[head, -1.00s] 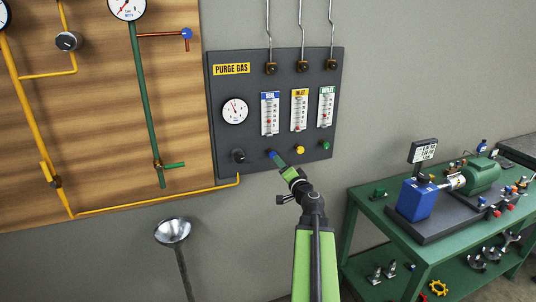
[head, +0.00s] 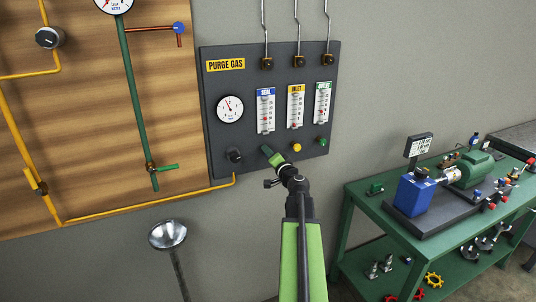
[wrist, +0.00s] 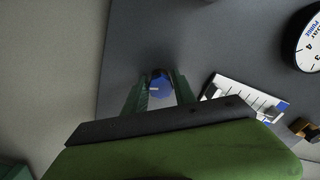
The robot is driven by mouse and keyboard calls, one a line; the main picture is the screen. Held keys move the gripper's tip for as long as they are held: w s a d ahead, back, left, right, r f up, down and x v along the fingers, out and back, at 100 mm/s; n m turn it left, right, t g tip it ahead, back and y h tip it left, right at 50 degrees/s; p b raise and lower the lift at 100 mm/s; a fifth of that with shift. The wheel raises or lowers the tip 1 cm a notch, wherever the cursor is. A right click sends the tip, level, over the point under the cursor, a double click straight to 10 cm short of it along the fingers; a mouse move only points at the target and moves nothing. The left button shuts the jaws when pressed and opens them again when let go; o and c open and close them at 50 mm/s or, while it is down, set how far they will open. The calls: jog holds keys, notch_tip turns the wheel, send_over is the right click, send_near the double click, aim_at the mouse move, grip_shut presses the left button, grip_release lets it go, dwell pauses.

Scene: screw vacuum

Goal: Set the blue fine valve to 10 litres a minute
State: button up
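The dark purge gas panel (head: 225,165) hangs on the wall. Its blue-labelled SEAL flow tube (head: 265,112) has a small red mark low in the scale; the exact reading is too small to tell. The flow tube also shows at a slant in the wrist view (wrist: 245,97). My gripper (head: 266,152) reaches the panel below this tube and hides the blue valve knob in the head view. In the wrist view the blue knob (wrist: 161,88) sits between my two green fingers. I cannot tell whether both fingers press on it.
A black knob (head: 234,155) is close to the left of my gripper. A yellow knob (head: 297,147) and a green knob (head: 321,141) are to the right. A round gauge (head: 230,109) is above left. A green bench (head: 352,187) stands at right.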

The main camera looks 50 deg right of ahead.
grip_shut()
jog(key=shift+m, duration=0.8)
jog(key=o, duration=0.5)
grip_release()
